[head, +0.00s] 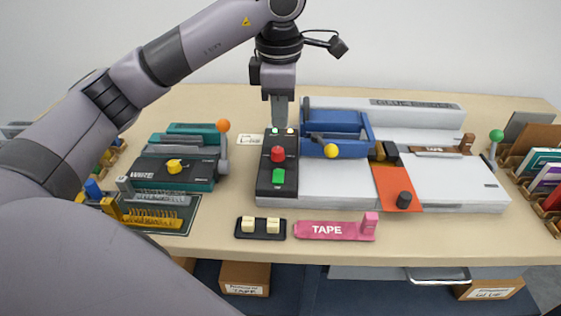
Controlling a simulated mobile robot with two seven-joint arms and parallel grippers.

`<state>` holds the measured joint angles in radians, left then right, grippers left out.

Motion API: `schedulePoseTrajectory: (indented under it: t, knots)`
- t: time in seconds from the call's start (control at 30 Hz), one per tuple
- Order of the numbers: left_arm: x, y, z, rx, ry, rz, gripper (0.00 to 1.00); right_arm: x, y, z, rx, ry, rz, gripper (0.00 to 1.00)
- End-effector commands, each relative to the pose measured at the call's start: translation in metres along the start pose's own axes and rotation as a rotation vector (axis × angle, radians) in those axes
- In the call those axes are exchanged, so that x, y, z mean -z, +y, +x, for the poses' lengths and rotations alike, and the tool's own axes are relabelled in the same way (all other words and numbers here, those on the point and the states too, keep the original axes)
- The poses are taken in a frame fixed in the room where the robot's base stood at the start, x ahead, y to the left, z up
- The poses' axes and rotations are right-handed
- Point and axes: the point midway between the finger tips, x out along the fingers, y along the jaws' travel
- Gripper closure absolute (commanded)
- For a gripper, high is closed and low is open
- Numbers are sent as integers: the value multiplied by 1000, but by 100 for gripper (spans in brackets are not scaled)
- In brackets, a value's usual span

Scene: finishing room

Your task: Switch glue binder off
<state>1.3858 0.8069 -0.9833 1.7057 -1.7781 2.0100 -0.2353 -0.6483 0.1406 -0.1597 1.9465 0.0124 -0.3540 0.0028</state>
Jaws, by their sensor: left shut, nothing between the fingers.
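The glue binder is a long white and grey machine (338,184) with a blue clamp block (347,126) on its bed. A black control panel (263,186) forms its left end. The panel carries a red mushroom button (278,154) and, nearer the front, a green button (278,176). Small green and pale lights or keys (290,131) sit at its back end. My left gripper (279,122) points straight down, shut and empty, at the panel's back end behind the red button. I cannot tell whether its tips touch the panel. My right gripper is not in view.
A teal machine (190,186) with a yellow knob and an orange-ball lever (223,126) stands left. A two-key switch block (261,228) and a pink tape piece (335,229) lie in front. A wooden rack (508,158) of booklets stands right. The table's front strip is mostly clear.

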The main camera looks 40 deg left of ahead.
Motion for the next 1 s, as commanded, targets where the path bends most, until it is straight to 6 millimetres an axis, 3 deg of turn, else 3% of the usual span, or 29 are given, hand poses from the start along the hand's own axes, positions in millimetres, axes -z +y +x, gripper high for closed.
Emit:
schedulePoseTrajectory:
  t: [0.27,0.6,0.8,1.0]
  knots:
    - [0,-1,45,4,1,1,100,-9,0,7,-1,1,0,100]
    - [1,-1,108,3,3,0,100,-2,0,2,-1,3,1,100]
    - [0,0,126,1,1,1,100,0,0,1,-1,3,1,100]
    - [0,0,129,-1,0,1,100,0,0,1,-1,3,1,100]
